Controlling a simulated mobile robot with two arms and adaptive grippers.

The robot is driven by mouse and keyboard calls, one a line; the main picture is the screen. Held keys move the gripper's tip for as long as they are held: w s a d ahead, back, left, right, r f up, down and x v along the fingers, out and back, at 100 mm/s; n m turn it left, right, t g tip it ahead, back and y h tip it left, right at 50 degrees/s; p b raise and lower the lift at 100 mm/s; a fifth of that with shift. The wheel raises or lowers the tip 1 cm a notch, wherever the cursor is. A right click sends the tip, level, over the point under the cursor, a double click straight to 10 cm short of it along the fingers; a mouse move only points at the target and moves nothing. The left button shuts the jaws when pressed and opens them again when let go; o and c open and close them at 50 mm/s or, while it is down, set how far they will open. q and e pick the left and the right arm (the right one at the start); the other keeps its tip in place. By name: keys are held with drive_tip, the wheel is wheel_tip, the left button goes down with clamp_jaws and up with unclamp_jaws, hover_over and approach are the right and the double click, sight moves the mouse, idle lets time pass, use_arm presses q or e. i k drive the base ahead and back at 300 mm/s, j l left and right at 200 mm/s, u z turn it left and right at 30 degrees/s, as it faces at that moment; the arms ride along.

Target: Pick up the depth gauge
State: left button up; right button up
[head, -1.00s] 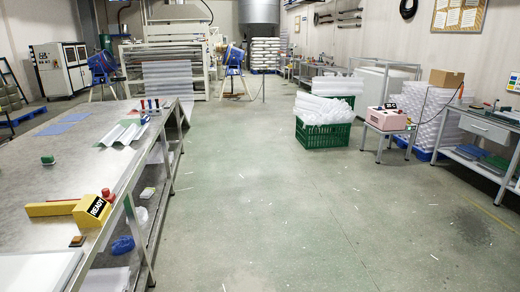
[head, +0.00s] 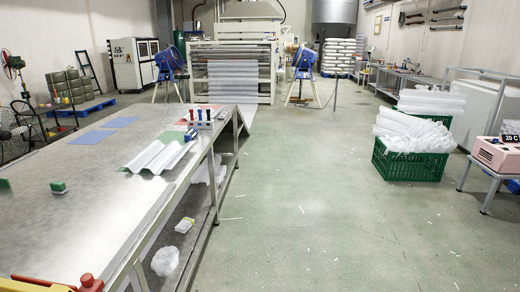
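I cannot make out a depth gauge for certain in the head view. A long metal worktable (head: 95,235) runs along the left. A rack of small tools with red and blue handles (head: 203,117) stands near its far right corner. Corrugated sheet pieces (head: 158,155) lie in front of the rack. A small green block (head: 58,187) sits on the bare left part of the top. A yellow device with a red knob (head: 90,283) is cut off by the bottom edge. Neither of my grippers shows.
Blue sheets (head: 105,129) lie at the table's far left. Green crates of clear wrap (head: 405,163) and a pink box on a stand (head: 497,154) are at the right. A large machine (head: 235,65) stands at the back. The floor between table and crates is open.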

sight(191, 135)
drive_tip(key=i, duration=2.15)
drive_tip(key=i+u, duration=0.35)
drive_tip(key=i+l+u, duration=0.35)
drive_tip(key=i, duration=0.2)
drive_tip(key=i+l+u, duration=0.3)
drive_tip(key=i, duration=0.15)
